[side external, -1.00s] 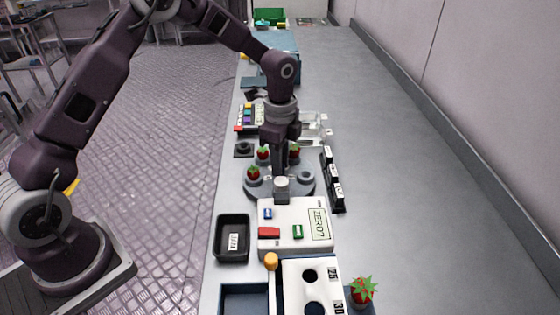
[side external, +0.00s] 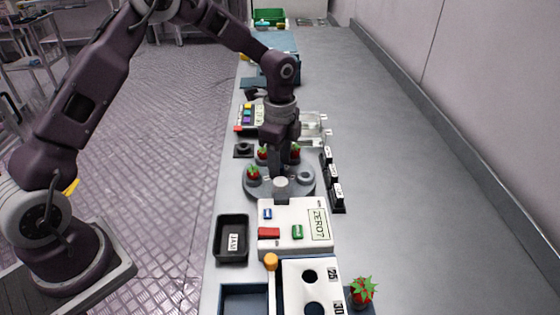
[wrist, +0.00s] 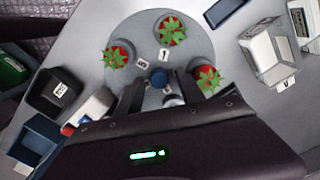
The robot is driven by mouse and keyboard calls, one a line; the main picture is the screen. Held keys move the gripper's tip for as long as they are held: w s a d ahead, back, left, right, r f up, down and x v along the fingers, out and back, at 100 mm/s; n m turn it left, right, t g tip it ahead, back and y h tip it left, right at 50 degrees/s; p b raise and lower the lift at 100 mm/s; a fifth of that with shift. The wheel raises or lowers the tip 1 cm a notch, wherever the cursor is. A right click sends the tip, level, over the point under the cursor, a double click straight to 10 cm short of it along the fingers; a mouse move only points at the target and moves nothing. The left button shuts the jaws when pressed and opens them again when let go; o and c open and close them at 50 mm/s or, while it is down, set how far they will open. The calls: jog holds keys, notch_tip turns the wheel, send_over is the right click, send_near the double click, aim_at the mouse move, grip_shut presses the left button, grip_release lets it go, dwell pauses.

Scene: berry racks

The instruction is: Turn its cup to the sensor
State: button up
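A round grey turntable (side external: 250,190) carries three strawberries in cups: one at left (side external: 253,173), one at back (side external: 263,153) and one at back right (side external: 295,152). The wrist view shows the turntable (wrist: 140,35) with a blue centre knob (wrist: 160,77) and small number cards. A pale round piece, possibly the sensor (side external: 281,184), stands at the turntable's front edge by the white ZERO? box (side external: 285,215). My gripper (wrist: 160,92) points down over the turntable's middle. Its fingers are apart on either side of the knob, with gaps visible; the exact height is unclear.
A black tray (side external: 232,255) lies left of the white box. Black labelled blocks (side external: 333,180) stand right of the turntable. A perforated white panel (side external: 300,285) and another strawberry (side external: 362,291) are in front. The right side of the bench is clear.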

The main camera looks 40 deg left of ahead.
notch_tip(320, 180, up, 7)
jog(key=shift+r, duration=0.1)
dwell(0.3)
notch_tip(320, 180, up, 11)
dwell(0.9)
